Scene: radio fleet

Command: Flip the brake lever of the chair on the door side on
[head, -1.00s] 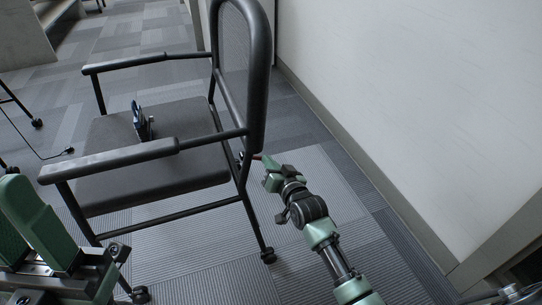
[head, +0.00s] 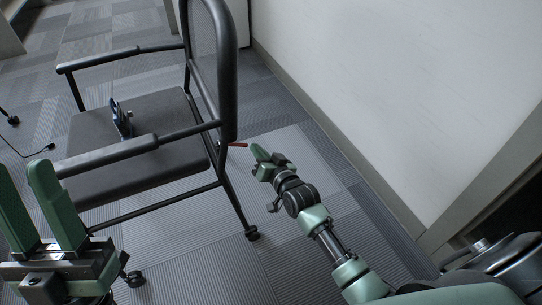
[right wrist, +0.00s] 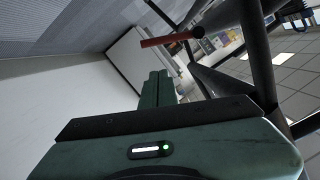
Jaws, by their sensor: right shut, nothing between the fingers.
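The chair (head: 135,112) has a dark seat, a black tube frame and wheels, and stands left of centre in the head view. A red brake lever (head: 238,145) sticks out from the rear of its frame, below the backrest; it also shows in the right wrist view (right wrist: 165,40), beside a black tube. My right gripper (head: 257,153) is shut and empty, just right of the lever's tip with a small gap. Its closed fingers show below the lever in the right wrist view (right wrist: 157,86). My left gripper (head: 45,180) is open and empty at the lower left.
A dark blue device (head: 121,118) stands on the chair seat. A white wall (head: 390,90) with a baseboard runs along the right. A thin cable lies on the floor at the left.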

